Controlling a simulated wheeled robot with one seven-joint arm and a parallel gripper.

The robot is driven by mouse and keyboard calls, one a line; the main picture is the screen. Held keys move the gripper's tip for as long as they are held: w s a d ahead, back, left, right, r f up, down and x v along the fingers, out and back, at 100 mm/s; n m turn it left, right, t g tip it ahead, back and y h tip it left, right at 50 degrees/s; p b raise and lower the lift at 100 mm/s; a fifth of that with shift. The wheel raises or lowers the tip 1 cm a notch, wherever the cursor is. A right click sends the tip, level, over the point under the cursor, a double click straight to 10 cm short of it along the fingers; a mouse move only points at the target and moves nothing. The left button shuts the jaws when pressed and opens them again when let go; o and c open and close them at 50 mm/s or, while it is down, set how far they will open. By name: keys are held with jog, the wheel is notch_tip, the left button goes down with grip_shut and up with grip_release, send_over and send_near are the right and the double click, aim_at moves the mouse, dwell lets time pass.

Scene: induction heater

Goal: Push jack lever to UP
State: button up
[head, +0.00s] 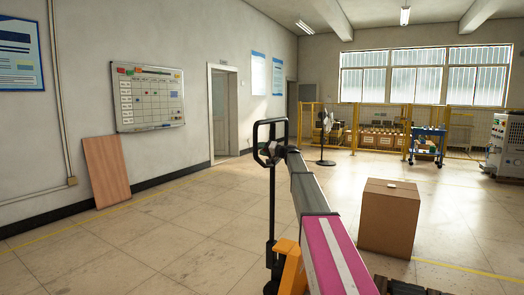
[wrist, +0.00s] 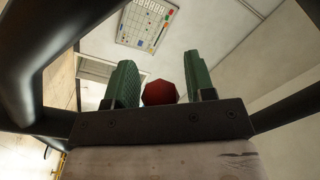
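The pallet jack's black loop handle (head: 257,140) stands upright on a dark shaft in the head view. My arm reaches out to it, and my gripper (head: 272,151) is at the loop, small and partly hidden there. In the wrist view, the two green fingers of my gripper (wrist: 160,82) stand apart. A dark red knob (wrist: 160,94), which looks like the jack lever's end, shows in the gap between them, with a narrow space on its right. I cannot tell how deep it sits between the fingers. Black bars of the handle (wrist: 32,75) frame the wrist view.
An orange part of the jack (head: 291,270) is low beside my arm. A cardboard box (head: 388,222) stands on the floor to the right. A brown board (head: 106,172) leans on the left wall below a whiteboard (head: 149,98). The floor left of the jack is clear.

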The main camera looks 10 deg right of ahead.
jog(key=shift+o, duration=0.2)
jog(key=v, duration=1)
jog(key=shift+s+d, duration=0.2)
jog(key=shift+d, duration=0.1)
jog(key=s+a+f+g+h, duration=0.2)
jog(key=s+a+f, duration=0.1)
jog(key=s+f, duration=0.65)
jog(key=s+a+f+g+h, duration=0.2)
jog(key=s+a+f+h, duration=0.15)
jog(key=s+f, duration=0.6)
jog(key=s+a+f+g+h, duration=0.25)
jog(key=s+f, duration=0.35)
jog(key=f, duration=0.8)
jog(key=s+f+g+h, duration=0.1)
jog(key=s+f, duration=0.3)
jog(key=s, duration=0.5)
jog(key=s+d+f+g+h, duration=0.1)
jog(key=s+f+h, duration=0.2)
jog(key=s, duration=0.6)
jog(key=s+f+g+h, duration=0.2)
jog(key=s+f+h, duration=0.1)
jog(key=s+f, duration=0.4)
jog(key=s, duration=0.2)
jog(key=shift+s+d, duration=0.25)
jog(key=shift+d, duration=0.15)
